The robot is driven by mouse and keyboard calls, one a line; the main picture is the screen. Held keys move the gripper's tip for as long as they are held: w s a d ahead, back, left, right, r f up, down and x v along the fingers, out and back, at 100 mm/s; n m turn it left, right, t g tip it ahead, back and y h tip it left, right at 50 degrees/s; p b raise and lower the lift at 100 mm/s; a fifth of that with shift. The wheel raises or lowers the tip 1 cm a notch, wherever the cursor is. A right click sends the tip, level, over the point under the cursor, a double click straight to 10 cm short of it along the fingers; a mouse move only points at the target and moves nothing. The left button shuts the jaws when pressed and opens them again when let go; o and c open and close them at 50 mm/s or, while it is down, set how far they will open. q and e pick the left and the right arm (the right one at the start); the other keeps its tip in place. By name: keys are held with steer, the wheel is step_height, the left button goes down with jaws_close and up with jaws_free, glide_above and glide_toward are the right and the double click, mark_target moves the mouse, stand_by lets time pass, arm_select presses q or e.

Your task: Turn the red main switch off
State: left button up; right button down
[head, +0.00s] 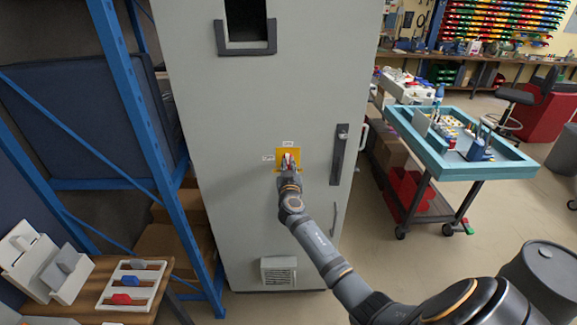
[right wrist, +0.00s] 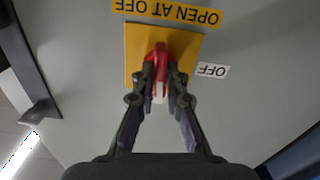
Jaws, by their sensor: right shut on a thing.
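The red main switch (right wrist: 160,50) sits on a yellow plate (head: 279,154) on the front of a tall grey cabinet (head: 240,110). My right gripper (right wrist: 159,78) is shut on its red handle, one finger on each side. The handle's white tip (right wrist: 159,94) points toward the bottom of the right wrist view, roughly upright, not at the OFF label (right wrist: 212,70) beside the plate. In the head view, one small label (head: 288,143) is above the plate and another (head: 268,157) left of it; the gripper partly hides the switch. My left gripper is out of view.
A dark cabinet handle (head: 340,153) is right of the switch. A vent (head: 278,271) is low on the cabinet. A blue rack (head: 138,110) and a wooden table (head: 155,290) with switch panels stand at left. A teal cart (head: 490,169) stands at right.

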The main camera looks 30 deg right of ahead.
steer(key=shift+f+n, duration=0.1)
steer(key=shift+n, duration=0.2)
steer(key=n+b, duration=0.1)
steer(key=n, duration=0.1)
steer(key=shift+n, duration=0.4)
steer(key=n+b, duration=0.1)
steer(key=n, duration=0.3)
steer(key=shift+n, duration=0.3)
steer(key=n, duration=0.4)
steer(key=shift+n, duration=0.3)
steer(key=shift+n+p, duration=0.35)
steer(key=shift+n, duration=1.65)
steer(key=c, duration=1.4)
jaws_free()
